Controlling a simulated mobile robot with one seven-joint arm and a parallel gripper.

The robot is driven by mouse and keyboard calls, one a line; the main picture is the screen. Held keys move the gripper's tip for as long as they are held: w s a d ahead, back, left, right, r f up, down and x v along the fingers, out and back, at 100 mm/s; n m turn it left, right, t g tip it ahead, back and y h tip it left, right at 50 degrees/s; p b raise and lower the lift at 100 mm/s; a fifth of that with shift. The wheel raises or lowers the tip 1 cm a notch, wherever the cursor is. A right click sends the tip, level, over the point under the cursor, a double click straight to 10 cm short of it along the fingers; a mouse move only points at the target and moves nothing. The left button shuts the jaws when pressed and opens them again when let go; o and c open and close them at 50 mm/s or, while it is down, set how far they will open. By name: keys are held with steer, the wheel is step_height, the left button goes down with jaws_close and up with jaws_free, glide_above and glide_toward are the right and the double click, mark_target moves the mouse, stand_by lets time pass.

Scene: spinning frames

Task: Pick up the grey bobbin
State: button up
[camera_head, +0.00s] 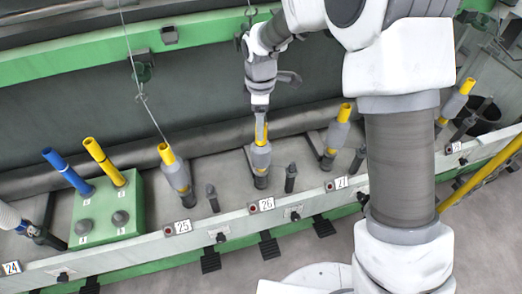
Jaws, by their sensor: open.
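Several grey bobbins on yellow tubes stand along the machine. One grey bobbin (261,156) stands behind label 26, nearly upright. My gripper (261,122) is directly over it, pointing down, with its fingers at the yellow tube top. The fingers are open; whether they touch the tube cannot be told. Another grey bobbin (177,175) leans behind label 25, with a thread running up from it. Others stand behind label 27 (338,136) and at the far right (453,104). The pictures do not show which one the task means.
A green block (128,215) at left holds a blue tube (67,171) and a yellow tube (105,161). Short dark pegs (291,178) stand between the bobbins. A pale rail (320,202) runs in front. My arm hides part of the right side.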

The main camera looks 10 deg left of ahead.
mark_target(261, 148)
steer(key=shift+s+f, duration=0.15)
steer(key=shift+f, duration=2.95)
steer(key=shift+d, duration=0.1)
jaws_close()
